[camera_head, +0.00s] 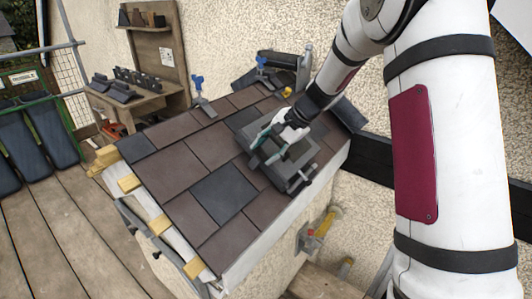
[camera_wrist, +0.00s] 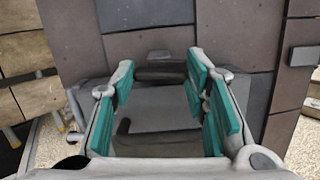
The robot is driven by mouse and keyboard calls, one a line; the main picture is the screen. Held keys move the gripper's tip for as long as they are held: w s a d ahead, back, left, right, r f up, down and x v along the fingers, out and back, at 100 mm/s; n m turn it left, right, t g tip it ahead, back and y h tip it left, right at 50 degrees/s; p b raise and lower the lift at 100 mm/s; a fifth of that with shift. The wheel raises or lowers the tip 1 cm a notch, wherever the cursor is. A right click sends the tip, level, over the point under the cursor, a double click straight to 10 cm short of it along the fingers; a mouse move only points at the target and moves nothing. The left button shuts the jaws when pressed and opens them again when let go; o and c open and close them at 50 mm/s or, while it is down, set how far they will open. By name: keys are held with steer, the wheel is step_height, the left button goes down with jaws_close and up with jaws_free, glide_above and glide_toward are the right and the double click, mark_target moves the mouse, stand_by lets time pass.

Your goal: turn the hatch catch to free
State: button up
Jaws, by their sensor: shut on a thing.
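The grey hatch (camera_head: 297,153) is set in the right part of the tiled roof. My gripper (camera_head: 262,152) is low over its left side, with teal finger pads pointing down and left. In the wrist view my gripper (camera_wrist: 162,78) has its pads on either side of a short dark bar (camera_wrist: 160,74), and it is shut on this bar. The grey hatch surface (camera_wrist: 160,105) shows between the fingers. A dark lever (camera_head: 302,181) sits at the hatch's lower edge in the head view. I cannot tell which of these is the catch, or its exact angle.
Brown and dark tiles (camera_head: 223,192) cover the slope around the hatch. A wooden bench (camera_head: 140,108) with dark pieces is at the back left.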

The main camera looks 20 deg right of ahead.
steer(key=shift+n, duration=0.6)
steer(key=shift+b, duration=0.3)
steer(key=o, duration=1.1)
steer(key=shift+o, duration=0.2)
steer(key=v, duration=1.2)
steer(key=shift+w+a+r, duration=0.1)
steer(key=shift+w, duration=0.05)
